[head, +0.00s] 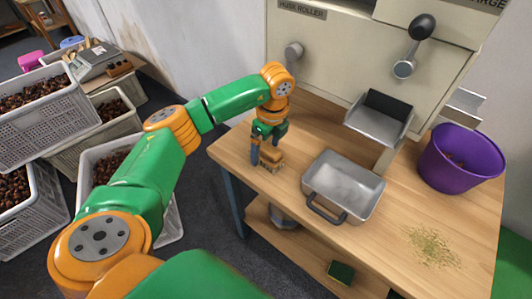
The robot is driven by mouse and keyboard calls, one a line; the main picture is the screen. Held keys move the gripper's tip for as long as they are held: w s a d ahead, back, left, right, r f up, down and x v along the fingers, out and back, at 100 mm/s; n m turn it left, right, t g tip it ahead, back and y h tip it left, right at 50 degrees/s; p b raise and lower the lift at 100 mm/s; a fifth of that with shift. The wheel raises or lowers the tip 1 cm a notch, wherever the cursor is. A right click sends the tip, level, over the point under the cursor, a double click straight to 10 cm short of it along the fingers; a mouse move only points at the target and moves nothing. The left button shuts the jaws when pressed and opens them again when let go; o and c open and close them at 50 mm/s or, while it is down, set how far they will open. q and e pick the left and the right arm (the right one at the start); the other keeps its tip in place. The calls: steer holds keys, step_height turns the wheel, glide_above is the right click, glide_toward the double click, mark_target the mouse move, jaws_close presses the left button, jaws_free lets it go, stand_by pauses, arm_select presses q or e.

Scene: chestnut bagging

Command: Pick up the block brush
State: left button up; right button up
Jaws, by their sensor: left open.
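The block brush (272,158), a small tan wooden block with pale bristles beneath, lies near the left corner of the wooden table (318,238). My left gripper (264,155) points down right at the brush, its jaws open. One dark finger shows at the brush's left side; the other is partly hidden, so I cannot tell whether either touches it. My right gripper is not in view.
A metal pan (343,184) with a dark handle sits right of the brush. A purple bucket (460,158) stands further right, near scattered greenish debris (431,246). The husk roller machine (345,50) rises behind. Crates of chestnuts (40,110) stand at left.

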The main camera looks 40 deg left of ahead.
mark_target(264, 149)
arm_select(q)
steer(key=shift+f, duration=0.2)
jaws_close()
stand_by(0.3)
steer(key=shift+w+r, duration=0.1)
steer(key=shift+r, duration=0.65)
steer(key=r, duration=0.2)
steer(key=s+r, duration=0.1)
steer(key=shift+s+d+r+b, duration=0.1)
steer(key=shift+d+r+b, duration=0.2)
steer(key=shift+r+b, duration=0.05)
steer(key=s+d+r+p, duration=0.1)
steer(key=s+d+r, duration=0.1)
steer(key=s+r, duration=0.2)
steer(key=s+d+r+p, duration=0.1)
steer(key=s+d+r, duration=0.2)
steer(key=s, duration=0.4)
steer(key=shift+s+d+r+p, duration=0.25)
steer(key=shift+d+r+p, duration=0.1)
steer(key=shift+r, duration=0.3)
